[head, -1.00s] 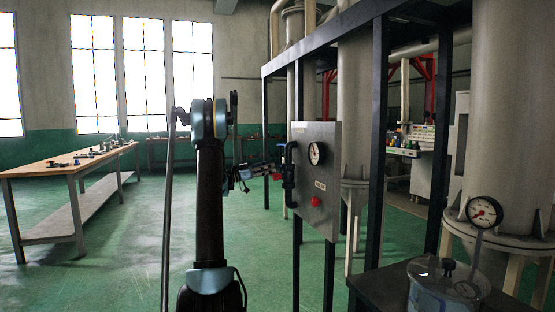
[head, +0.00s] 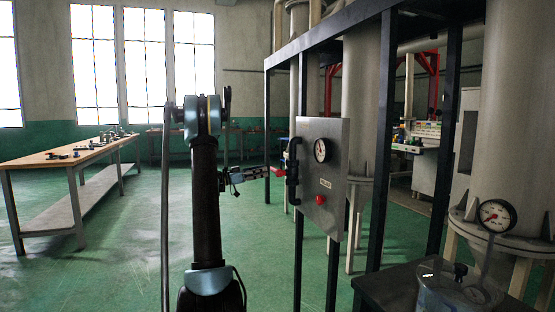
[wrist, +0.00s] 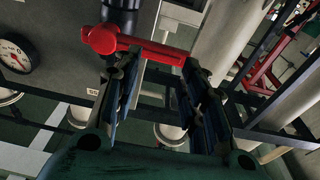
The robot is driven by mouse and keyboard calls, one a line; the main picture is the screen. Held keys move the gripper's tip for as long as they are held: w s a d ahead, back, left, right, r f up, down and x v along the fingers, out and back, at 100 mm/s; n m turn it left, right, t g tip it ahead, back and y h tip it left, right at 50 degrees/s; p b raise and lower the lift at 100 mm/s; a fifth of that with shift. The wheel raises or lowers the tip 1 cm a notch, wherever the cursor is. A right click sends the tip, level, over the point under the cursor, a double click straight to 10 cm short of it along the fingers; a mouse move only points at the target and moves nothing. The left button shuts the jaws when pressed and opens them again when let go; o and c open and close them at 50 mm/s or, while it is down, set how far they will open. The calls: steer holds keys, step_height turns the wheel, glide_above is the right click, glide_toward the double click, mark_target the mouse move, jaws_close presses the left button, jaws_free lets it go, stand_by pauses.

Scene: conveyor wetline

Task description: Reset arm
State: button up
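My gripper (head: 256,173) is beyond my upright arm, just left of the grey gauge panel, and looks small and partly dark. In the wrist view my gripper (wrist: 158,70) shows two dark fingers spread apart, with no object clamped between them. A red lever (wrist: 145,47) on a black pipe (wrist: 121,18) lies across the view at the fingertips. Its right end overlaps the right fingertip in the picture; I cannot tell whether they touch. The black pipe (head: 292,170) also shows on the panel's left side in the head view.
The grey panel (head: 325,150) carries a gauge (head: 322,150) and a red button (head: 320,200). Black frame posts (head: 383,130) and large tanks stand to the right. A glass vessel (head: 440,290) is at the lower right. A wooden workbench (head: 60,160) is at left, with open green floor between.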

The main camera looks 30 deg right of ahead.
steer(key=shift+w+a, duration=0.15)
steer(key=shift+a, duration=0.5)
